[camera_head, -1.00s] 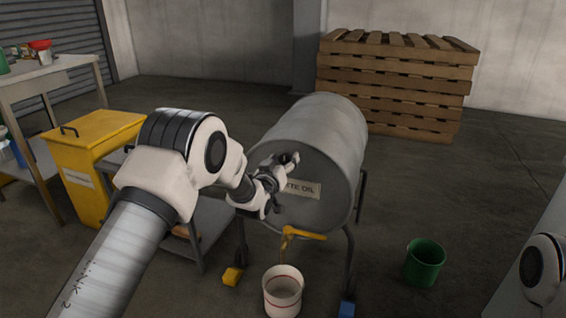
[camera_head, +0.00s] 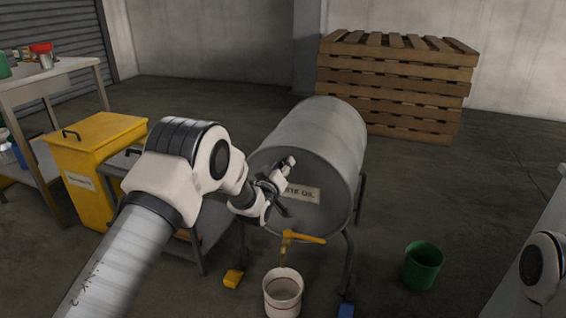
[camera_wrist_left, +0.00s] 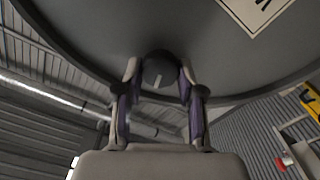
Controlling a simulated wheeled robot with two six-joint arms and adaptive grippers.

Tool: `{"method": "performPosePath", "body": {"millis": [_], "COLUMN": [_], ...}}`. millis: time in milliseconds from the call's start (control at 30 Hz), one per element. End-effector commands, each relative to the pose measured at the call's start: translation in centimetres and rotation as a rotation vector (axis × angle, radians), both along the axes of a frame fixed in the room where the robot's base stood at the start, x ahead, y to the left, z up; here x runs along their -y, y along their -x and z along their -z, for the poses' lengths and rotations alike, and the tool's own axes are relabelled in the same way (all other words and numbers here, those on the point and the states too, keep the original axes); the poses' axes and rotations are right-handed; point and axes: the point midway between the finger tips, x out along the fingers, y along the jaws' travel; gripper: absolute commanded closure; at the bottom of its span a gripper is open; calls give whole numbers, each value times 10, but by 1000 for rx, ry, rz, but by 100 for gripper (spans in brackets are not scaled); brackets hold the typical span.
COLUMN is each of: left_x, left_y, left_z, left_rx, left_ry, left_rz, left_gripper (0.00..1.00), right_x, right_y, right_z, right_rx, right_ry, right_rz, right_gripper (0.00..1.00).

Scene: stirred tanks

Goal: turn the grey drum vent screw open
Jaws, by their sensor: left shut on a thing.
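The grey drum (camera_head: 318,135) lies on its side on a stand, its end face with a "waste oil" label turned toward me. The vent screw (camera_wrist_left: 159,70) is a dark round knob with a pale line, on the drum's face near the rim in the left wrist view. My left gripper (camera_head: 284,178) is at the drum face, left of the label. In the left wrist view its two fingers (camera_wrist_left: 160,82) are shut on either side of the screw. The screw is hidden in the head view. My right gripper is out of view.
A yellow tap (camera_head: 302,238) sits low on the drum, above a white bucket (camera_head: 283,295). A green bucket (camera_head: 423,264) stands on the floor at right. A yellow bin (camera_head: 90,165) and table (camera_head: 55,72) are at left, pallets (camera_head: 395,85) behind.

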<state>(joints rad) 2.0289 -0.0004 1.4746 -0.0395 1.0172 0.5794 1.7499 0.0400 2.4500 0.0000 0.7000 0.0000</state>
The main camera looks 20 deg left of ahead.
Motion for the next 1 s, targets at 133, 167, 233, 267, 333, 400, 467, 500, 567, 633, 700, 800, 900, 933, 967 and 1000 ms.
{"method": "performPosePath", "body": {"millis": [133, 167, 233, 267, 333, 400, 467, 500, 567, 633, 700, 800, 900, 933, 967, 1000], "left_x": [-1, -1, -1, -1, -1, -1, -2, -2, -2, -2, -2, -2, -2, -2, -2, -2], "left_y": [0, 0, 0, 0, 0, 0, 0, 0, 0, 0, 0, 0, 0, 0, 0, 0], "left_z": [-2, -2, -2, -2, -2, -1, -1, -1, 0, 0, 1, 1, 2, 2, 3, 3], "left_rx": [-7, -8, -11, -10, -12, -15, -17, -18, -20, -23, -25, -28, -31, -32, -33, -34], "left_ry": [137, 165, 232, 261, 327, 393, 451, 488, 545, 612, 678, 773, 866, 894, 922, 957], "left_rz": [-1, -1, -1, 0, 0, 0, 0, 0, 0, -1, -1, 0, -1, -1, -1, -1], "left_gripper": [97, 97, 97, 97, 97, 97, 97, 97, 97, 97, 97, 97, 97, 97, 97, 97], "right_x": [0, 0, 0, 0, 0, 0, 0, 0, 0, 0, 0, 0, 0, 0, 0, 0], "right_y": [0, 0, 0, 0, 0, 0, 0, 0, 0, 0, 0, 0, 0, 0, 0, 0], "right_z": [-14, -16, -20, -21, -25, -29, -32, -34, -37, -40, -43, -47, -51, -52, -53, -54], "right_rx": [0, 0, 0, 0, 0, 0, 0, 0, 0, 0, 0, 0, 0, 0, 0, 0], "right_ry": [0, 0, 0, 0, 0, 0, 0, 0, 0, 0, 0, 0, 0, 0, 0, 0], "right_rz": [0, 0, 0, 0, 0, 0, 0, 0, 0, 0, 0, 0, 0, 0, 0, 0], "right_gripper": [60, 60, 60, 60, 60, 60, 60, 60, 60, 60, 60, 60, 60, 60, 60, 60]}}
